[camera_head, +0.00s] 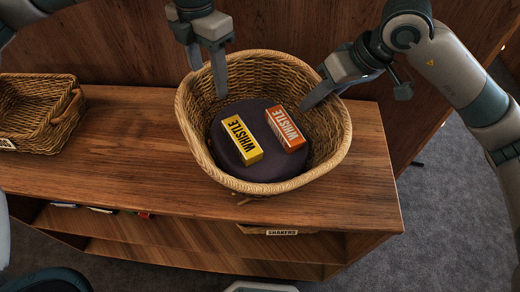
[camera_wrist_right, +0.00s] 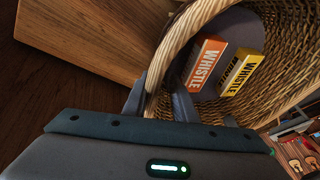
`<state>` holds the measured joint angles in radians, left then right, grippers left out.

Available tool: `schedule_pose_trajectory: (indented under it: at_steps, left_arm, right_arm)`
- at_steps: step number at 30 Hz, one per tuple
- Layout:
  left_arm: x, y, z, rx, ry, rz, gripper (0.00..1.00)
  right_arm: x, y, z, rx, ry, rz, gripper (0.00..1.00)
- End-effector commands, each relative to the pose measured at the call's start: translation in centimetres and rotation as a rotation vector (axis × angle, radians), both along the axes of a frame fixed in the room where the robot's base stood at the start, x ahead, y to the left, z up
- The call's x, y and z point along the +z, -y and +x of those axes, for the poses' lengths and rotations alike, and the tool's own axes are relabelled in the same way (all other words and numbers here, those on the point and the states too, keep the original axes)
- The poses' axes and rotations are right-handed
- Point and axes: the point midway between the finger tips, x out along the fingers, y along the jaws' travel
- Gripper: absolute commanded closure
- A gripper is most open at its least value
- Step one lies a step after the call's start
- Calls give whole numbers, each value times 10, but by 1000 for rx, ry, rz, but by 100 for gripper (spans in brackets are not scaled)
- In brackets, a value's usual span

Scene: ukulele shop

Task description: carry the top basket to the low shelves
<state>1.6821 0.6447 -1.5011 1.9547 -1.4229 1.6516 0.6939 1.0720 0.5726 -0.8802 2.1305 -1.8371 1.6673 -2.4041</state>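The top basket (camera_head: 340,140) is a round wicker basket on the wooden shelf top, tilted slightly towards me in the head view. Inside, on a dark round pad (camera_head: 222,150), lie a yellow WHISTLE box (camera_head: 242,139) and an orange WHISTLE box (camera_head: 285,128). My left gripper (camera_head: 208,80) straddles the left rear rim, one finger inside, and seems shut on it. My right gripper (camera_head: 318,92) straddles the right rear rim; in the right wrist view (camera_wrist_right: 160,98) its fingers are close on both sides of the rim. Whether the basket's bottom touches the wood is hidden.
A smaller wicker basket (camera_head: 38,112) stands at the left of the shelf top (camera_head: 110,155). Low shelves (camera_head: 190,235) open below the front edge, with a SHAKERS label (camera_head: 282,232) at the right and small items at the left. Grey carpet (camera_head: 445,215) lies clear at the right.

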Motion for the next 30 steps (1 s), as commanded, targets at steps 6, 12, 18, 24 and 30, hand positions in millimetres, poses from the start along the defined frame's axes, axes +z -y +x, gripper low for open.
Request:
schedule_pose_trajectory:
  at_steps: [6, 12, 18, 24, 30]
  left_arm:
    - [0, 0, 0, 0, 0, 0, 44]
    - [2, 0, 0, 0, 1, -1, 44]
    - [15, 0, 1, 0, 3, -1, 44]
    - [45, -1, 2, 1, 3, -1, 44]
    - [80, -1, 2, 1, 3, -1, 44]
  right_arm:
    - [0, 0, 0, 0, 0, -1, 75]
    - [0, 1, 0, 0, 0, -1, 75]
    - [0, 1, 0, -1, 0, -1, 75]
    - [0, 1, 0, -1, 0, -1, 75]
    - [0, 1, 0, -1, 0, -1, 75]
